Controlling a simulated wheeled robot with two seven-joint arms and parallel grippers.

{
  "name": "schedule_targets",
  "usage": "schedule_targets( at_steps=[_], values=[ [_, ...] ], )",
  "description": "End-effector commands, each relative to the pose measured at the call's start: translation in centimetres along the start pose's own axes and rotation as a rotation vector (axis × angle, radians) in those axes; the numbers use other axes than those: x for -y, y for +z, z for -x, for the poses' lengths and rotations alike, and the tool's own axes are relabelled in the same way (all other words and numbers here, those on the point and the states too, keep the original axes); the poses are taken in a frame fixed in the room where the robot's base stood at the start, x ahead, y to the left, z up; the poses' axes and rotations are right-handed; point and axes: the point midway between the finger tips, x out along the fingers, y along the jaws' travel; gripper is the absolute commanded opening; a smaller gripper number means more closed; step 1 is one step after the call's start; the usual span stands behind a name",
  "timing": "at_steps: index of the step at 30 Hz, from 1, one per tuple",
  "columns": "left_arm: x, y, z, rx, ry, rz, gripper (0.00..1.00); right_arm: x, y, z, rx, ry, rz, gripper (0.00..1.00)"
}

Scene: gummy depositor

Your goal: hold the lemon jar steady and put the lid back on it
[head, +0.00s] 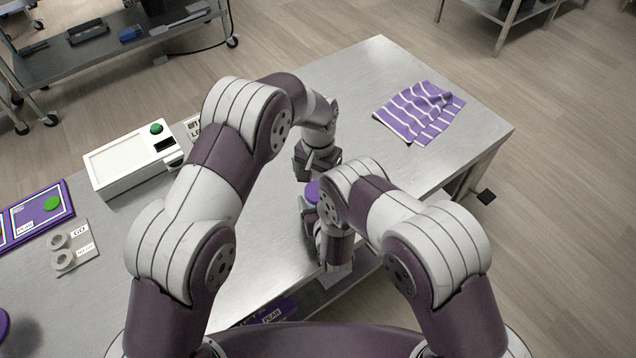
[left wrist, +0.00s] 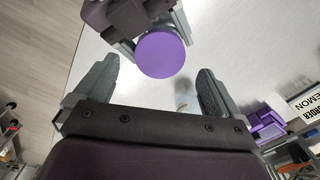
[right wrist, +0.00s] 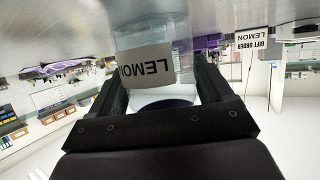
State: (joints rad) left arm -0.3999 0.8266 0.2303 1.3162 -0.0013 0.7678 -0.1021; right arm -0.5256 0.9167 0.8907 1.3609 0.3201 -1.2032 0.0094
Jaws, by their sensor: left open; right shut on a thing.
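The lemon jar (right wrist: 148,35) is clear with a white LEMON label and shows inverted in the right wrist view. My right gripper (right wrist: 158,68) is shut on the jar, a finger on each side. The round purple lid (left wrist: 161,55) shows from above at the jar's top, by the right gripper; whether it is seated cannot be told. A sliver of the lid (head: 311,190) shows in the head view between my arms. My left gripper (left wrist: 157,72) is open and empty, with its fingers apart near the lid. My right arm hides most of the jar in the head view.
A white box with a green button (head: 130,160) stands on the table at the left, near a GIFT ORDER LEMON card (right wrist: 252,40). A striped purple cloth (head: 420,112) lies at the back right. The table between cloth and arms is clear.

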Motion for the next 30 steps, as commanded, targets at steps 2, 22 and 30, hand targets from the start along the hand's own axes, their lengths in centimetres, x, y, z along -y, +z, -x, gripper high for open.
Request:
schedule_targets(
  at_steps=[2,22,30],
  values=[
    [0.0,0.0,0.3,0.001,0.0,0.0,0.97,0.0,0.0,0.0,0.0,0.0,0.0,0.0],
    [0.0,-0.2,3.9,-0.008,0.003,0.931,0.93,0.0,0.0,0.0,0.0,0.0,0.0,0.0],
    [0.0,0.0,3.9,0.0,0.0,1.136,0.93,0.0,0.0,0.0,0.0,0.0,0.0,0.0]
  ],
)
